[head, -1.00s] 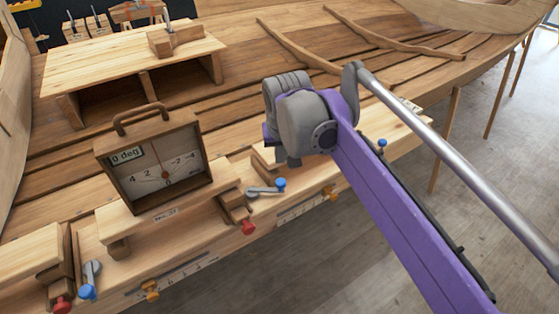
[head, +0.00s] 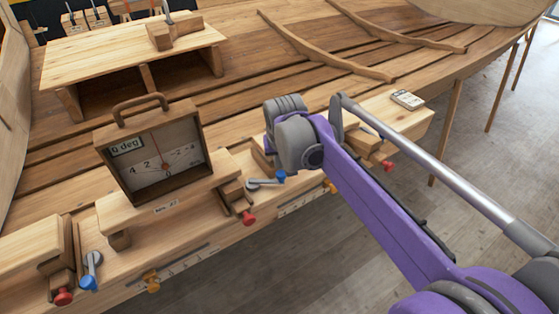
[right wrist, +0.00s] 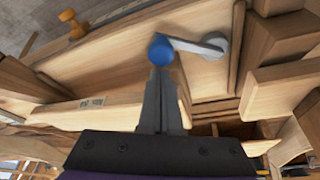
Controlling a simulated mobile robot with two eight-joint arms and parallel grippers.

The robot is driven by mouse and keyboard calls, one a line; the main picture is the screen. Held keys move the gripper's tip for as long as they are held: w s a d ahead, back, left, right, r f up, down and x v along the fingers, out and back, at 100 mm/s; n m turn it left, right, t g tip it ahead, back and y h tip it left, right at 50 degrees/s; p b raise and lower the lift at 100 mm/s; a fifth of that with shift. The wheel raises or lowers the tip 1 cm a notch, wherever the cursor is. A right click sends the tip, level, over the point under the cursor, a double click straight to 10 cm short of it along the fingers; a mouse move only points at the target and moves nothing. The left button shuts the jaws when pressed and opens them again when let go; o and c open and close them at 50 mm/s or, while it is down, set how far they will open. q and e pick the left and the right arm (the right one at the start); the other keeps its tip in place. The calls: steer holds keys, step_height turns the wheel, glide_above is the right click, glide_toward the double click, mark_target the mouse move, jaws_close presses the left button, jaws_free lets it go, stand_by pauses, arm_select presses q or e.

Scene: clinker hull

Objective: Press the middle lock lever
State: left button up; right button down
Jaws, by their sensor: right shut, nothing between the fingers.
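The middle lock lever (head: 264,182) is a grey arm with a blue knob, on the plank right of the dial box. It also shows in the right wrist view (right wrist: 190,46), lying roughly crosswise with its blue knob at the left end. My right gripper (right wrist: 160,72) is shut and empty, its fingertips at the knob in the picture; I cannot tell whether they touch. In the head view the wrist is just above and right of the lever, and the fingertips are hidden. The left lock lever (head: 91,270) is at lower left. My left gripper is not in view.
A wooden dial box (head: 155,150) stands on a wooden block left of the lever. Red knobs (head: 249,218) and orange knobs (head: 152,281) stick out along the plank's front edge. A low wooden bench (head: 130,58) stands behind. Wooden blocks flank the lever closely.

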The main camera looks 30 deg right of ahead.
mark_target(280, 174)
steer(key=shift+s+a+m, duration=0.2)
steer(key=shift+s+m, duration=0.3)
steer(key=shift+m, duration=0.2)
steer(key=s+m, duration=0.1)
steer(key=a+m+h, duration=0.1)
steer(key=m, duration=0.1)
steer(key=shift+s+g, duration=0.4)
steer(key=shift+s+a+m+g+h+p, duration=0.3)
steer(key=shift+s+a+m, duration=0.35)
steer(key=shift+a+m, duration=0.4)
steer(key=shift+s+a+m+g+h+p, duration=0.15)
steer(key=shift+s+a+m+g+h, duration=0.2)
steer(key=shift+s+a+m, duration=0.6)
steer(key=shift+w, duration=0.25)
steer(key=shift+r, duration=0.1)
